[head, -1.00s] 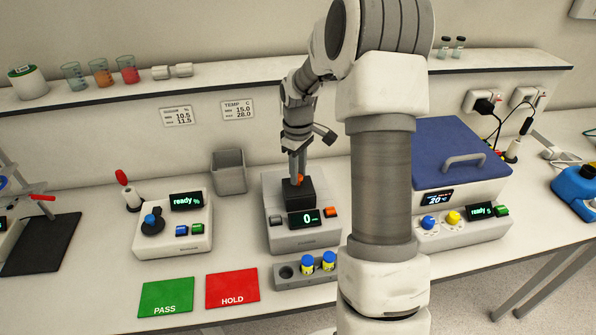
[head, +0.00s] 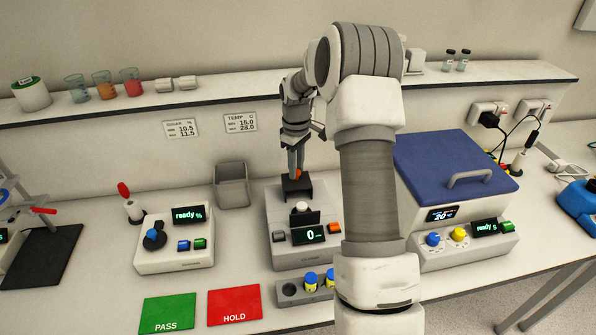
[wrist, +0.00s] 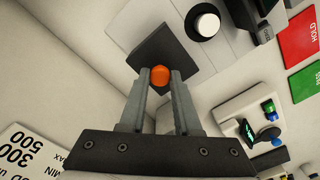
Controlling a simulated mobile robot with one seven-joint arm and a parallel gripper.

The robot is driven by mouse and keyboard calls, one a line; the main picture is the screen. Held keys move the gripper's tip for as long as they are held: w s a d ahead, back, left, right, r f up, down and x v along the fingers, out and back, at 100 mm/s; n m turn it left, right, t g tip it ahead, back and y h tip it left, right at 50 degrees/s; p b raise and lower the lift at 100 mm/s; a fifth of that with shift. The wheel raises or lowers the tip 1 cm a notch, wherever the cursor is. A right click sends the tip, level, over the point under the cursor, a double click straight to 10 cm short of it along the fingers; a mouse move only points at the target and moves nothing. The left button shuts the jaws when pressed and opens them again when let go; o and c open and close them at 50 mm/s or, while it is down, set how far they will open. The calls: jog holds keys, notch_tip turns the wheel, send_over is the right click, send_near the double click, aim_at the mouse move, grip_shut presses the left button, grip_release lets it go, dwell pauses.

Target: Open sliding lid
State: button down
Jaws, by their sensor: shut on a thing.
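The sliding lid (head: 297,187) is a dark plate on top of the grey device (head: 290,259) whose display reads 0. It stands toward the back of the device, with a dark opening in front of it. A white round piece (head: 301,207) shows in that opening, and also in the wrist view (wrist: 206,24). My gripper (head: 297,171) is shut on the lid's orange knob (wrist: 160,75), with one finger on each side. The dark lid (wrist: 150,45) lies just beyond the fingertips in the wrist view. My arm hides the device's right side.
A grey bin (head: 233,186) stands behind left of the device. A rack (head: 289,300) with blue-capped vials stands in front. A "ready" instrument (head: 172,262) is at left, a blue-lidded box (head: 420,170) at right. Green PASS (head: 167,314) and red HOLD (head: 235,306) mats lie in front.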

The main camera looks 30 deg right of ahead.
jog(key=shift+w+r, duration=0.1)
jog(key=c, duration=0.6)
grip_release()
notch_tip(320, 180, up, 17)
jog(key=shift+r+b, duration=0.2)
jog(key=shift+b, duration=0.25)
